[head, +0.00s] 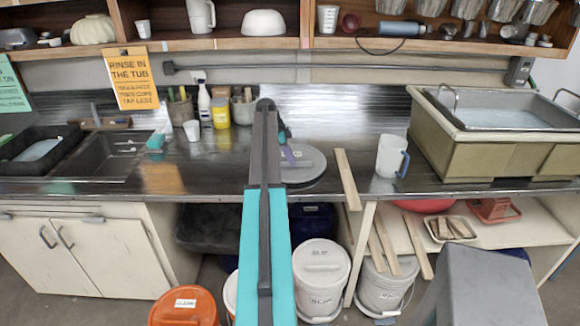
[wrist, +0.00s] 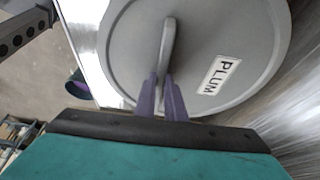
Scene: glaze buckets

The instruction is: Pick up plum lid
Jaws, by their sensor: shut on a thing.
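The plum lid is a round grey disc with a raised bar handle and a white label reading PLUM. In the wrist view the plum lid (wrist: 195,50) fills the upper middle. My gripper (wrist: 168,85) has purple fingers closed on the lid's handle. In the head view the plum lid (head: 306,168) is at the counter's middle, partly hidden by my arm. My gripper (head: 290,157) shows there at the lid's left part. I cannot tell whether the lid touches the counter.
A white pitcher (head: 391,156) stands on the counter to the right, with a wooden slat (head: 347,180) between it and the lid. A yellow jar (head: 221,113) and white cup (head: 192,131) stand to the left. A tub of water (head: 500,112) is at far right. Buckets (head: 321,275) stand below.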

